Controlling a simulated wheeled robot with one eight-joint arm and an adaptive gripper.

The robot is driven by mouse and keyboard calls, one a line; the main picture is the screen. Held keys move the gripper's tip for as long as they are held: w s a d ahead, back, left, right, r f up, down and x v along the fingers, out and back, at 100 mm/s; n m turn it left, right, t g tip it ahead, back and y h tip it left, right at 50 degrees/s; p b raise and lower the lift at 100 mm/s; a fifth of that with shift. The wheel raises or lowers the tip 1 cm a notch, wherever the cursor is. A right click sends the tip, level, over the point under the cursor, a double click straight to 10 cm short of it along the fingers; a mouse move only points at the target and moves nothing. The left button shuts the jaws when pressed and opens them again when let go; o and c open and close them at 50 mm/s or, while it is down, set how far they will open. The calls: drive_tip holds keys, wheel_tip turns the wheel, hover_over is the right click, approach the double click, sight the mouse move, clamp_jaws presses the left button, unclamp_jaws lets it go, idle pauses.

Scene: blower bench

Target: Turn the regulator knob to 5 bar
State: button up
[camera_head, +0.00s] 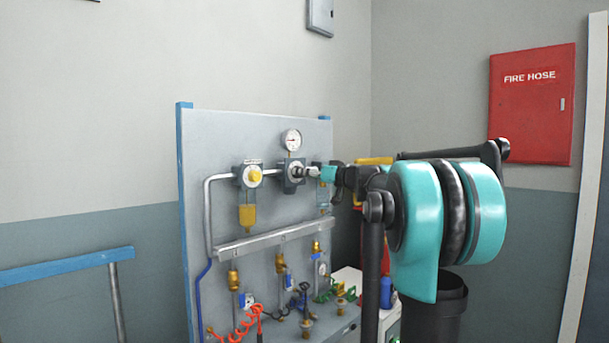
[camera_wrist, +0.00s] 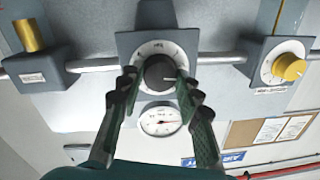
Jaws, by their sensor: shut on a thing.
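The black regulator knob (camera_wrist: 160,74) sits on a grey regulator block with a pale dial ring around it, in the wrist view. My gripper (camera_wrist: 157,80) has one finger on each side of the knob and is shut on it. In the head view my gripper (camera_head: 307,172) reaches the regulator block (camera_head: 288,184) from the right and hides most of the knob. The round white pressure gauge (camera_head: 291,140) stands above the regulator.
A yellow knob (camera_head: 254,176) sits on a neighbouring unit left of the regulator, with a yellow bowl (camera_head: 247,217) below. A grey pipe (camera_head: 208,215) runs along the panel (camera_head: 220,140). Below a rail (camera_head: 270,241) are brass fittings and coiled hoses. A red fire hose cabinet (camera_head: 532,104) hangs at right.

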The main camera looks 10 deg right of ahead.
drive_tip(key=shift+m, duration=0.3)
drive_tip(key=m, duration=1.1)
drive_tip(key=m+t+h, duration=0.1)
drive_tip(key=m, duration=1.1)
drive_tip(key=shift+a, duration=0.1)
drive_tip(key=shift+m, duration=0.3)
drive_tip(key=o, duration=1.2)
drive_tip(key=shift+c, duration=0.2)
drive_tip(key=shift+s, duration=0.1)
drive_tip(key=v, duration=1.2)
drive_tip(key=shift+f, duration=0.2)
